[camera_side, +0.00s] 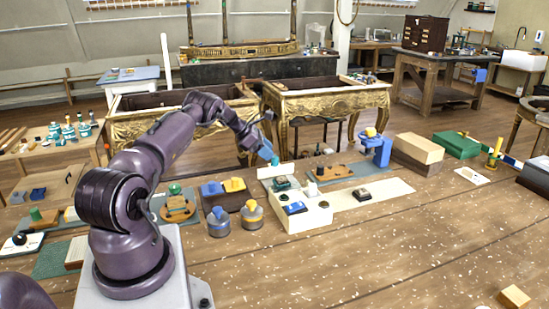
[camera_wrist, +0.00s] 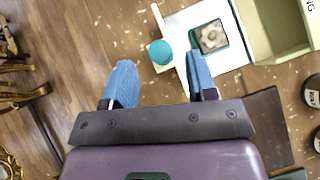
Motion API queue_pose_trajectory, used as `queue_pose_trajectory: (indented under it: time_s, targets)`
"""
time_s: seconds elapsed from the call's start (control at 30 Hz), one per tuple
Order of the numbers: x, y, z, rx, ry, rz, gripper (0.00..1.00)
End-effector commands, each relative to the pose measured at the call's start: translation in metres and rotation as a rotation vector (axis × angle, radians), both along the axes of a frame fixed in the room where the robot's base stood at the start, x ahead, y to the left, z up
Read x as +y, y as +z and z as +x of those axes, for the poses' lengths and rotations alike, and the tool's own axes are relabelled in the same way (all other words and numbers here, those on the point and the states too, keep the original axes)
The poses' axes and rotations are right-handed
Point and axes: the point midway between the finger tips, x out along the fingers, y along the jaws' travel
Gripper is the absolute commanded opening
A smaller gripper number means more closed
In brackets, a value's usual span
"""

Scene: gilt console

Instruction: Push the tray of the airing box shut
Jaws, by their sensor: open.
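The airing box is a cream-white box (camera_side: 308,217) on the bench, right of my arm in the side view. Its wall and open inside show at the upper right of the wrist view (camera_wrist: 282,52). Its white tray (camera_wrist: 180,24) sticks out of the box, toward the back in the side view (camera_side: 270,172). A teal-framed square piece with a pale shape (camera_wrist: 210,37) lies on the tray. A teal round knob (camera_wrist: 161,52) is at the tray's outer end. My gripper (camera_wrist: 160,72) is open and empty, with blue fingers. The knob shows just beyond and between the fingertips; contact is unclear.
Two grey pots with blue and yellow knobs (camera_side: 252,214) stand left of the box. A brown block with blue and yellow parts (camera_side: 225,194) is behind them. A blue stand (camera_side: 377,150) and stacked blocks (camera_side: 418,150) are to the right. The front bench is mostly clear.

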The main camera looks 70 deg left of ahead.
Motion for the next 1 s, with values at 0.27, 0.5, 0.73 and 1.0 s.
queue_pose_trajectory:
  time_s: [0.27, 0.5, 0.73, 1.0]
  targets:
    - [-0.006, -0.025, 0.023, 0.002, -0.001, 0.001, 0.52]
    - [-0.008, -0.029, 0.028, 0.0, -0.001, 0.002, 0.52]
    - [-0.007, -0.028, 0.027, 0.0, -0.001, 0.002, 0.34]
    - [-0.007, -0.028, 0.027, 0.001, 0.0, 0.002, 0.0]
